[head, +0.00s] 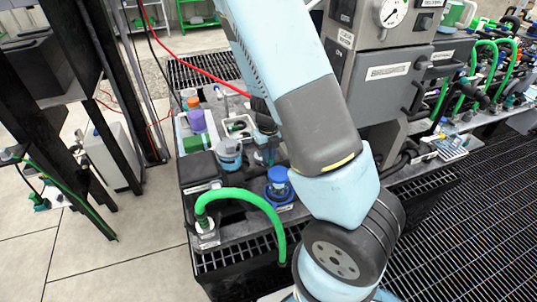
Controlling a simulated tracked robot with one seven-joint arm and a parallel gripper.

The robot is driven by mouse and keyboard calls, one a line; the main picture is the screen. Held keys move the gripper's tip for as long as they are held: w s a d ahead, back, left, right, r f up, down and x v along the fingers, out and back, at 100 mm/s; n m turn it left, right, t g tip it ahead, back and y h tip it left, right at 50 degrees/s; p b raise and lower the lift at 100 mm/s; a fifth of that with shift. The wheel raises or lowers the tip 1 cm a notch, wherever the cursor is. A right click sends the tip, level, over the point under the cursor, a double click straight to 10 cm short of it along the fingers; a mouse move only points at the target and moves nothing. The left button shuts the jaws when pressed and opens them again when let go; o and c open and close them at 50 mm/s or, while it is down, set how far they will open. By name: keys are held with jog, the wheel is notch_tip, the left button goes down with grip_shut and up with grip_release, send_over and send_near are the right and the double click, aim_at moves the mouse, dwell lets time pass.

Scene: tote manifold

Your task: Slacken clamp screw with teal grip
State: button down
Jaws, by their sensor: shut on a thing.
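My gripper (266,128) is dark and small in the head view, and points down beside my light blue arm, which hides part of it. It is shut on the teal grip (268,155) of the clamp screw, which shows just below the fingers. The screw's thread and the clamp jaws are too small and too covered to make out.
Left of the grip stands a clear cup with blue (229,153); in front is a blue-capped fitting (279,182). A green hose (244,194) arches over the bench's front edge. Purple (196,120) and orange pieces stand farther back. A grey gauge cabinet (385,75) stands right.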

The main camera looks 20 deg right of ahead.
jog(key=n, duration=0.3)
jog(key=shift+d+n, duration=0.1)
jog(key=shift+n, duration=0.3)
jog(key=n, duration=0.4)
jog(key=shift+w+d+n, duration=0.1)
jog(key=shift+d+n, duration=0.05)
jog(key=shift+n, duration=0.15)
jog(key=n, duration=0.4)
jog(key=shift+n, duration=0.3)
jog(key=n, duration=0.4)
jog(key=shift+w+d, duration=0.1)
jog(key=shift+w, duration=0.1)
jog(key=n, duration=0.5)
jog(key=shift+w, duration=0.15)
jog(key=n, duration=0.4)
jog(key=shift+w, duration=0.1)
jog(key=n, duration=0.4)
jog(key=shift+w+a+n, duration=0.1)
jog(key=shift+a+n, duration=0.1)
jog(key=shift+n, duration=0.2)
jog(key=shift+a+n, duration=0.15)
jog(key=shift+n, duration=1.65)
